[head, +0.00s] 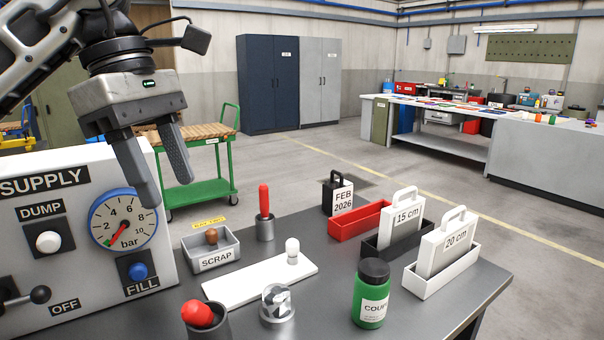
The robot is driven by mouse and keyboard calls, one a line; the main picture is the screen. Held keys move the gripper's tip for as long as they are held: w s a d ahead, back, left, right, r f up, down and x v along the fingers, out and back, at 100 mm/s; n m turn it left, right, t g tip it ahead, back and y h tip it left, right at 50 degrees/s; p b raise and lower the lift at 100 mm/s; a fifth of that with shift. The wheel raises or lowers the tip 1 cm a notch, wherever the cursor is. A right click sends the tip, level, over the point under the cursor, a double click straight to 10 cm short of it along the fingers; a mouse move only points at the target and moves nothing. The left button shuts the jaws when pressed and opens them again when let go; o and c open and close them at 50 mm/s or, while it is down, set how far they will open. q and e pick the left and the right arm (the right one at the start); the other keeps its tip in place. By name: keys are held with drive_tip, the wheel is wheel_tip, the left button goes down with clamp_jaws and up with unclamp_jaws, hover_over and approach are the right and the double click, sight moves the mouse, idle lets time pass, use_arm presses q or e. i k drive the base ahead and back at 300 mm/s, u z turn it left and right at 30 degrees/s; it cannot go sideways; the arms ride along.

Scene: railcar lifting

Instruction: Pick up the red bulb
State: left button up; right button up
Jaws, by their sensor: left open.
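The red bulb (203,313) sits upright in a dark cup (210,328) at the bottom edge of the view, and the cup's base is cut off. My left gripper (167,188) is open and empty, fingers pointing down. It hangs in the air in front of the gauge panel, above and to the left of the red bulb, well apart from it. My right gripper is not in view.
A supply panel (70,275) with a gauge stands left.

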sight(194, 312)
drive_tip(key=k, duration=1)
